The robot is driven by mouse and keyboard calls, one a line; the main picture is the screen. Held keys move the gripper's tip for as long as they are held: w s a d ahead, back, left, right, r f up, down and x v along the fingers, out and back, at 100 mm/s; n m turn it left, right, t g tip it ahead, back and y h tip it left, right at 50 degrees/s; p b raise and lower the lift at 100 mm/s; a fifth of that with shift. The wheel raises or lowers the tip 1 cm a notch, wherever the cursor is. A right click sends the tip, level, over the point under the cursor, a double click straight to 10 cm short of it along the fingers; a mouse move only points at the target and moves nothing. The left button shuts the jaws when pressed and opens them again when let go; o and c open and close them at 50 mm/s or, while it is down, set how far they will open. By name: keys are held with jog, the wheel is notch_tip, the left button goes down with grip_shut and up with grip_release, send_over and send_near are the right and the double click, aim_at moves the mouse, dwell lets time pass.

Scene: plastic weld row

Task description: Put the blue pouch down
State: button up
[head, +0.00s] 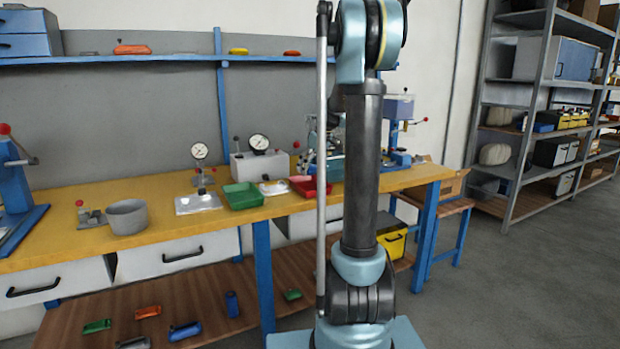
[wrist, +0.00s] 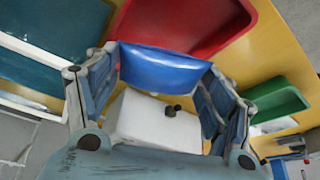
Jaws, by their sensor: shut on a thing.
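The blue pouch (wrist: 165,72) shows in the wrist view, spanning the gap between the fingertips of my gripper (wrist: 161,64). My gripper is shut on it. Beyond the pouch lies a red tray (wrist: 188,22), also on the yellow bench top in the head view (head: 318,190). A green tray (wrist: 277,104) is to the right in the wrist view, and left of the red tray in the head view (head: 243,195). In the head view my arm's upright links hide most of what is behind them, and I cannot make out the pouch there.
A white block with a dark knob (wrist: 150,122) shows between my fingers in the wrist view. The yellow bench (head: 160,192) also carries a grey bowl (head: 127,216), dial gauges (head: 199,151) and a metal plate (head: 198,203). Several coloured items lie on the lower wooden shelf (head: 190,295).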

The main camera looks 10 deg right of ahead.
aim_at(311, 176)
jog(key=shift+f, duration=1.85)
jog(key=shift+f, duration=0.25)
jog(key=shift+s+f, duration=0.1)
jog(key=shift+f, duration=0.05)
jog(key=shift+f, duration=0.15)
jog(key=shift+c, duration=0.6)
jog(key=o, duration=0.8)
jog(key=shift+f, duration=0.1)
jog(key=shift+o, duration=0.2)
